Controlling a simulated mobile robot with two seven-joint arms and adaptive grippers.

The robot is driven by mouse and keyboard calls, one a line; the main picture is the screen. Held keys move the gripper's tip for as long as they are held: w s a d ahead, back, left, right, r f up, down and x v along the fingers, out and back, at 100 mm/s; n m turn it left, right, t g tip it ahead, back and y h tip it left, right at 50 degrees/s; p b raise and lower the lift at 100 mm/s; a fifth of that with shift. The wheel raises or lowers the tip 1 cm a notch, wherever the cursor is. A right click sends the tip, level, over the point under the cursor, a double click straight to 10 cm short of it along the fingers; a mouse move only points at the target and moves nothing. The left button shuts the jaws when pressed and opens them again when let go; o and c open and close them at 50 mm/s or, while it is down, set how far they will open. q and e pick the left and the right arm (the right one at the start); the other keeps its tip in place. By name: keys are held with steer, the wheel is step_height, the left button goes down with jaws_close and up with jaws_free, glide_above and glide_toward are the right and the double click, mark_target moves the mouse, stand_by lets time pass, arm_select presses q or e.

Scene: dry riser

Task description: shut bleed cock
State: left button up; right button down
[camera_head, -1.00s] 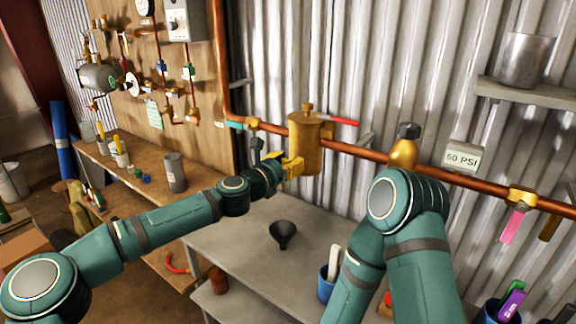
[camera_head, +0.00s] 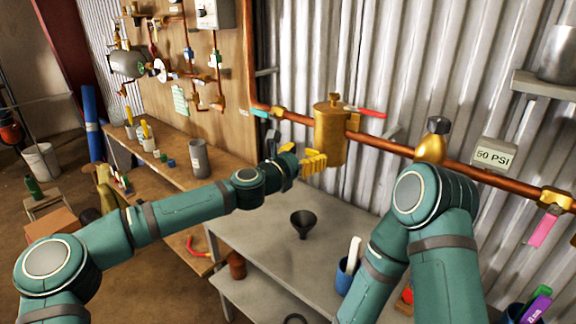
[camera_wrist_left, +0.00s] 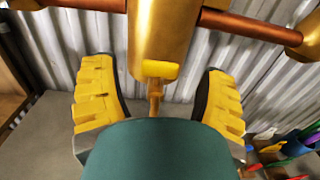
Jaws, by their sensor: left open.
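The brass pot (camera_head: 331,135) hangs on the copper pipe against the corrugated wall. In the left wrist view, the pot (camera_wrist_left: 160,35) has a small cock with a yellow handle (camera_wrist_left: 160,69) and a brass stem at its lower end. I take this to be the bleed cock; it is hidden in the head view. My left gripper (camera_head: 303,162) is just left of the pot's lower part. In its wrist view the left gripper (camera_wrist_left: 158,102) is open, with one yellow finger on each side of the cock, apart from it. My right gripper is hidden.
The copper pipe (camera_head: 385,145) carries a red lever (camera_head: 371,113), a teal lever (camera_head: 261,113), a brass fitting (camera_head: 431,147) and a pink tag (camera_head: 544,231). A black funnel (camera_head: 303,222) and a blue cup (camera_head: 347,277) stand on the grey table (camera_head: 255,232) below.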

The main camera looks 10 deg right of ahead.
arm_select(q)
steer(key=v, duration=0.9)
steer(key=shift+s+a, duration=0.15)
steer(key=shift+a, duration=0.05)
steer(key=s+f+m+g+y, duration=0.1)
steer(key=s+f+m, duration=0.3)
steer(key=f, duration=0.4)
steer(key=s+f+m+g+y, duration=0.1)
steer(key=s+f+m+g, duration=0.1)
steer(key=f, duration=0.6)
steer(key=s+f+m+g+y, duration=0.2)
steer(key=s+f+m, duration=0.3)
steer(key=f, duration=0.4)
steer(key=shift+s+a+m, duration=0.1)
steer(key=shift+s+m, duration=0.2)
steer(key=shift+m, duration=0.3)
steer(key=s+a+f+m+g+y, duration=0.2)
steer(key=s+a+f+m, duration=0.3)
steer(key=a, duration=0.5)
steer(key=s+a+f+m+g+y, duration=0.2)
steer(key=s+a+f+m+y, duration=0.2)
steer(key=s+a+f, duration=0.6)
steer(key=m, duration=0.2)
steer(key=shift+s+a+f+m+y, duration=0.25)
steer(key=shift+s+m+y, duration=0.05)
steer(key=shift+s, duration=0.1)
